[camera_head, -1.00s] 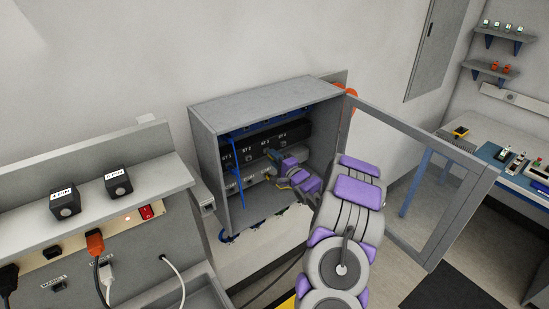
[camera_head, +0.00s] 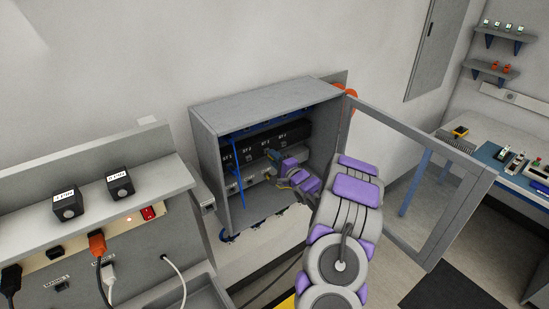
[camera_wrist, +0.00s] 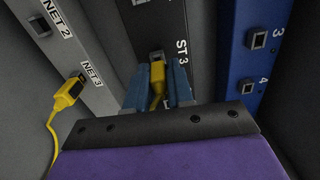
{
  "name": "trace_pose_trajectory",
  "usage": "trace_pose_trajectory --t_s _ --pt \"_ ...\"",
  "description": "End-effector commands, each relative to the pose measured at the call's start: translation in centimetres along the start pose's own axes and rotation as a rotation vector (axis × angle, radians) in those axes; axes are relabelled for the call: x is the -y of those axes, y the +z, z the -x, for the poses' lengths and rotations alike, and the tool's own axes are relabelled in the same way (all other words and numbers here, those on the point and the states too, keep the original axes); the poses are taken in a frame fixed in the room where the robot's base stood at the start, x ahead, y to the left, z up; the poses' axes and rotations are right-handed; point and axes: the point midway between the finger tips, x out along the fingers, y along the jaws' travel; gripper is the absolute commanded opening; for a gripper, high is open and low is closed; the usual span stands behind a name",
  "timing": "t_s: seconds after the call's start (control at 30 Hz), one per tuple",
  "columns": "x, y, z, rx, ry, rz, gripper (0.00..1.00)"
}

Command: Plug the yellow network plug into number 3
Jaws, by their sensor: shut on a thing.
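My gripper (camera_wrist: 157,88) has its blue fingers closed on a yellow plug (camera_wrist: 156,88) in the wrist view. The plug points at the socket marked ST 3 (camera_wrist: 156,56) on the black panel. Its tip is at the socket mouth; I cannot tell how deep it sits. Another yellow plug (camera_wrist: 70,92) with a yellow cable is in the socket marked NET 3 on the grey panel (camera_wrist: 98,95). A blue panel at right has sockets marked 3 (camera_wrist: 258,40) and 4 (camera_wrist: 245,86). In the head view my gripper (camera_head: 270,157) is inside the cabinet; the held plug is hidden there.
The grey cabinet (camera_head: 207,140) has side walls close around my arm. Its glazed door (camera_head: 400,135) stands open at right. A blue cable (camera_head: 238,165) hangs at the left inside. A grey bench (camera_head: 160,187) with two black boxes stands at left.

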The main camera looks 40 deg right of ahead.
Motion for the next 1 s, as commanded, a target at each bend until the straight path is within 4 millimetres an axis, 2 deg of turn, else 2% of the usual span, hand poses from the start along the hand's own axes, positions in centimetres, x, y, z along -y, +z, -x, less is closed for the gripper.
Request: trace_pose_trajectory --t_s 1.0 --pt "-0.05 -0.04 -0.64 -0.001 0.001 -0.001 0.0"
